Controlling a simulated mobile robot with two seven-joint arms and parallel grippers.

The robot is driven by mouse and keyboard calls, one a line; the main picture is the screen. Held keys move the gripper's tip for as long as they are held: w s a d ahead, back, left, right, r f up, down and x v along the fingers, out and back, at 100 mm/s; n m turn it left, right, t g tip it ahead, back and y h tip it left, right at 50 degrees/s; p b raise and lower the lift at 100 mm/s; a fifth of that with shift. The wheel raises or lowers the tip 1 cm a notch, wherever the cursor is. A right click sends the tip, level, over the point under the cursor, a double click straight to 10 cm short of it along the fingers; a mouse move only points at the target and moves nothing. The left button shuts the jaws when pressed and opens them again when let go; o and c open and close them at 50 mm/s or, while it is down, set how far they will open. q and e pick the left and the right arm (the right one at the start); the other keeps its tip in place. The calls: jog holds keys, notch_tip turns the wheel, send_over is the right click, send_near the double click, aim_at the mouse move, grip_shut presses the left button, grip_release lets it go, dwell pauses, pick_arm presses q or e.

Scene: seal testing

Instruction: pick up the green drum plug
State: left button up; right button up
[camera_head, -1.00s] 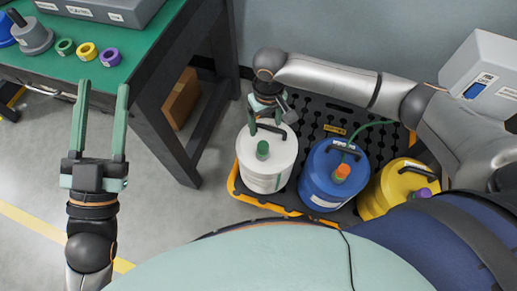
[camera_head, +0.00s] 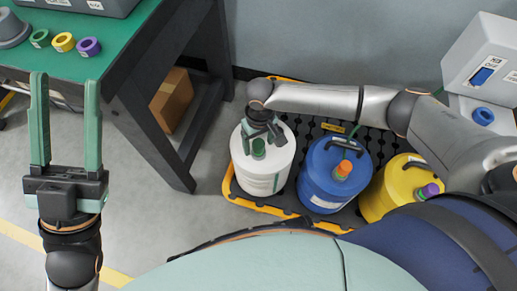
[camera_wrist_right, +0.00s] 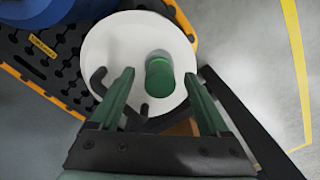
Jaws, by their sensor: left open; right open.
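The green drum plug (camera_head: 259,147) stands on top of the white drum (camera_head: 264,183), toward its front. It also shows in the right wrist view (camera_wrist_right: 159,75), just ahead of and between my open fingers. My right gripper (camera_wrist_right: 158,88) is open and empty over the white drum; in the head view (camera_head: 258,138) it is close behind the plug, its fingers partly hidden. I cannot tell whether they touch the plug. The drum's dark handle (camera_wrist_right: 100,85) is beside the left finger. My left gripper (camera_head: 66,85) is open and empty at the left, away from the drums.
A blue drum (camera_head: 333,177) with an orange plug (camera_head: 343,169) and a yellow drum (camera_head: 388,188) with a purple plug (camera_head: 430,190) stand beside it on the spill pallet (camera_head: 236,197). Coloured rings lie on the green table (camera_head: 120,50). A cardboard box (camera_head: 171,99) is below.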

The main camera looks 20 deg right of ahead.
jog(key=shift+f, duration=0.7)
jog(key=shift+r, duration=0.1)
jog(key=shift+c, duration=0.3)
grip_shut()
